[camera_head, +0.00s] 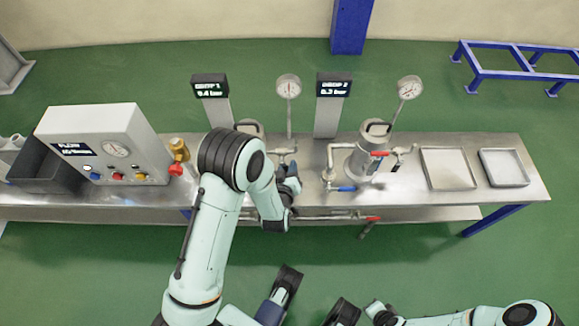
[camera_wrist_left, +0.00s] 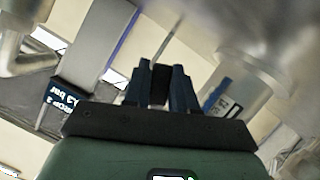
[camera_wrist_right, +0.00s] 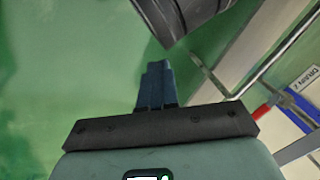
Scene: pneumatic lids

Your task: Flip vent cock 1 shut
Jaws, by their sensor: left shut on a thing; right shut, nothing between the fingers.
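My left gripper (camera_head: 291,178) is at the bench beside the first vessel (camera_head: 250,128), just below the pipe fitting (camera_head: 286,151) under the left gauge. It is shut on a small dark piece, seen between the fingers in the left wrist view (camera_wrist_left: 160,84). From its place this seems to be the handle of vent cock 1, but the fingers hide most of it and I see no label. My left arm hides much of the first vessel. My right gripper (camera_wrist_right: 155,88) is shut and empty over the green floor in front of the bench.
Displays stand behind the vessels, the left one (camera_head: 210,88) reading 0.4 bar. A control box (camera_head: 105,140) and brass valve (camera_head: 178,150) are left; two trays (camera_head: 447,183) (camera_head: 503,181) are right.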

